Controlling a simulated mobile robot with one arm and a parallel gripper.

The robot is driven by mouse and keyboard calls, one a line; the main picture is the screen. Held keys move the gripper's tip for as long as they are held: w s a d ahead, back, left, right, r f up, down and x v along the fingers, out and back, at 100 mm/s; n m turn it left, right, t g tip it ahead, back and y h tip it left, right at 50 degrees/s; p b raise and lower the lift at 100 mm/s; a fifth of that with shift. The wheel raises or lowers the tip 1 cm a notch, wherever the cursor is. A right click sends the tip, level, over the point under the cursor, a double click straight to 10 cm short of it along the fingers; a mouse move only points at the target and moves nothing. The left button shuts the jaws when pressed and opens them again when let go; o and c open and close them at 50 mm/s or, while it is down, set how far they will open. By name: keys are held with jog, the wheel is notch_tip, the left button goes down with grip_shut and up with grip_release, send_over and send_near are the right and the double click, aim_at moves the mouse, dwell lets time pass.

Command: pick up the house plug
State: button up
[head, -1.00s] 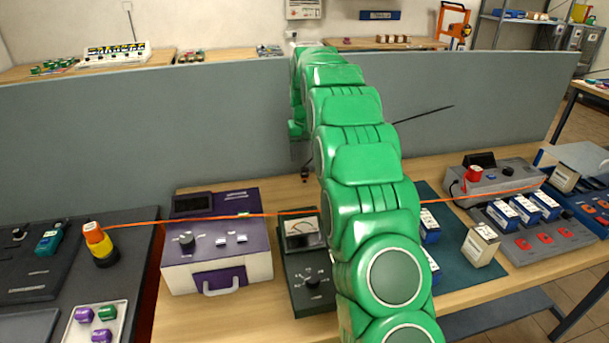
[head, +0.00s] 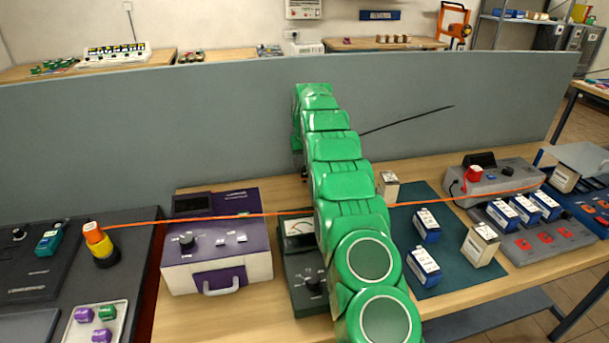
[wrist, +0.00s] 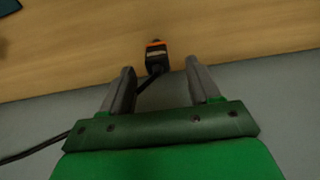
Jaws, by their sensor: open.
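The house plug (wrist: 155,58), dark with an orange band, shows in the wrist view on the wooden table near the grey partition. A black cable (wrist: 40,148) runs from it between my fingers and off to the lower left. My gripper (wrist: 159,68) is open, its two fingers apart. The plug lies just beyond the fingertips, roughly centred between them, and nothing is held. I cannot tell the height gap. In the head view my green arm hides the gripper and most or all of the plug; the black cable (head: 405,120) shows against the partition.
A purple-and-white device (head: 217,260) and a dark meter box (head: 300,262) stand left of my arm. Blue-and-white battery blocks (head: 426,225) and beige blocks (head: 482,244) stand to its right. An orange wire (head: 180,219) crosses the scene. The grey partition (head: 150,130) rises behind.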

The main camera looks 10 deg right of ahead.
aim_at(304, 168)
jog(key=shift+w+d+f, duration=0.1)
jog(key=shift+w+f, duration=0.1)
jog(key=shift+f, duration=0.8)
jog(key=shift+w+f, duration=0.15)
jog(key=shift+f, duration=0.9)
jog(key=shift+w+d+f, duration=0.1)
jog(key=shift+w+f, duration=0.1)
jog(key=shift+f, duration=0.8)
jog(key=c, duration=1)
jog(key=shift+c, duration=0.2)
jog(key=shift+r, duration=0.1)
jog(key=shift+r, duration=1.4)
jog(key=shift+s+a+r, duration=0.1)
jog(key=shift+s+r, duration=0.25)
jog(key=shift+r, duration=0.2)
jog(key=s+a+r, duration=0.1)
jog(key=s+r, duration=0.8)
jog(key=s, duration=0.4)
jog(key=shift+s, duration=0.15)
